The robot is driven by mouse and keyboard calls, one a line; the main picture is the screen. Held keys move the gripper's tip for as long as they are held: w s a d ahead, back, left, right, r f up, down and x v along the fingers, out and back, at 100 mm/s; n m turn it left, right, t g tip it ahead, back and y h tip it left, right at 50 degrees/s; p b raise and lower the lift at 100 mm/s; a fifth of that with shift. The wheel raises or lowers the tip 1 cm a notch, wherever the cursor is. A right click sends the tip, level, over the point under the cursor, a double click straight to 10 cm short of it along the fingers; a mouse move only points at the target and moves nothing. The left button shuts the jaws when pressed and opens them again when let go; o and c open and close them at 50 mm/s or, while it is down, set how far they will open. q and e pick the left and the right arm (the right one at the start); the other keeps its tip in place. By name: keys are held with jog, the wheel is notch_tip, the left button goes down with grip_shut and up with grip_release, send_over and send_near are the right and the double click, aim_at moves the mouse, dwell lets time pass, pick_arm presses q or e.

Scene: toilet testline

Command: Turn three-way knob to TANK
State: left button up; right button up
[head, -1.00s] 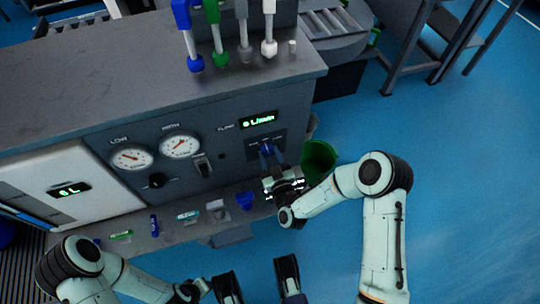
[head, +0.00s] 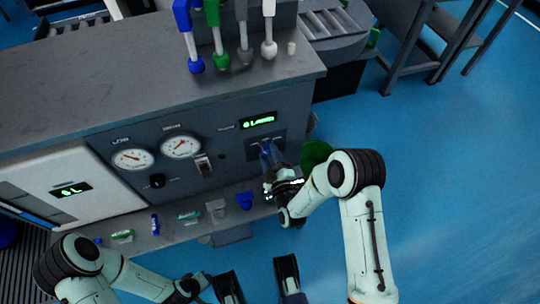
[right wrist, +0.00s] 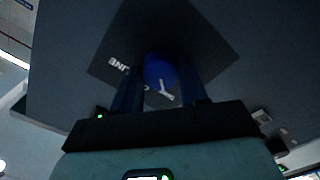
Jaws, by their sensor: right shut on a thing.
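The three-way knob (head: 266,150) is blue and sits on a dark square plate on the panel's right side. In the right wrist view the knob (right wrist: 159,73) carries a white pointer mark, with partly covered upside-down lettering on the plate (right wrist: 122,65). My right gripper (head: 270,160) is shut on the knob, one finger on each side in the right wrist view (right wrist: 160,88). Which label the pointer faces cannot be told.
A green display (head: 258,121) is above the knob. Two round gauges (head: 132,159), a black knob (head: 157,181) and a switch are further left. A ledge (head: 175,232) below holds small items, including a blue one (head: 245,200). A green bin (head: 316,153) is behind my right arm.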

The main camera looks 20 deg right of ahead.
jog(key=shift+f, duration=0.1)
dwell(0.4)
jog(key=o, duration=1.1)
jog(key=shift+c, duration=0.2)
pick_arm(q)
notch_tip(320, 180, up, 3)
jog(key=w+t+p, duration=0.1)
jog(key=w+p, duration=0.1)
jog(key=w, duration=0.1)
jog(key=shift+g, duration=0.6)
jog(key=s+f+b, duration=0.2)
jog(key=s+f, duration=0.2)
jog(key=shift+s+b, duration=0.1)
jog(key=shift+b, duration=0.2)
pick_arm(e)
jog(key=s, duration=1.3)
jog(key=shift+s+d, duration=0.2)
jog(key=shift+d, duration=0.05)
